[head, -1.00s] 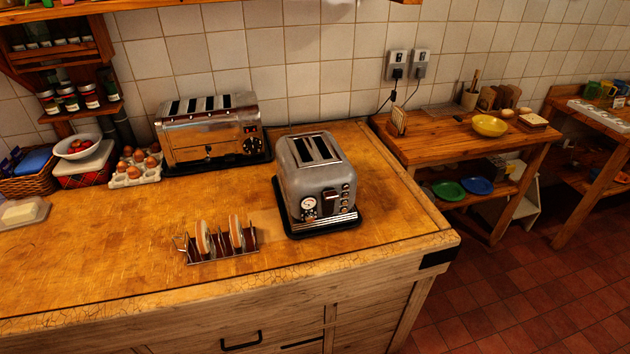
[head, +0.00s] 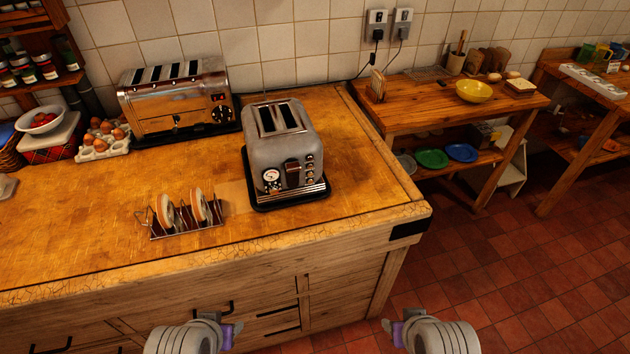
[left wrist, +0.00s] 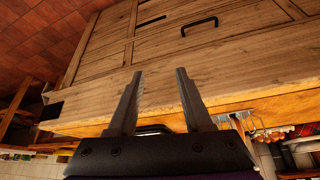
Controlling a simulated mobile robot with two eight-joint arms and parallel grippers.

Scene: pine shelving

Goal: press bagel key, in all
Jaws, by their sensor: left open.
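The grey two-slot toaster (head: 284,155) stands on a black base on the wooden worktop in the head view. Its front, facing me, has a round dial (head: 271,176), a dark lever (head: 292,172) and a column of small round buttons (head: 310,167); their labels are too small to read. My left gripper (head: 236,330) is low in front of the cabinet, well apart from the toaster. The left wrist view shows its two fingers (left wrist: 158,100) spread and empty, facing the cabinet front. My right gripper (head: 388,325) is at the bottom, right of the cabinet; its jaw opening is unclear.
A toast rack (head: 185,218) with slices stands left of the toaster. A chrome four-slot toaster (head: 178,105), an egg tray (head: 103,140) and a bowl (head: 40,122) are behind. The worktop front edge (head: 330,238) lies between my grippers and the toaster. A lower side table (head: 430,110) is right.

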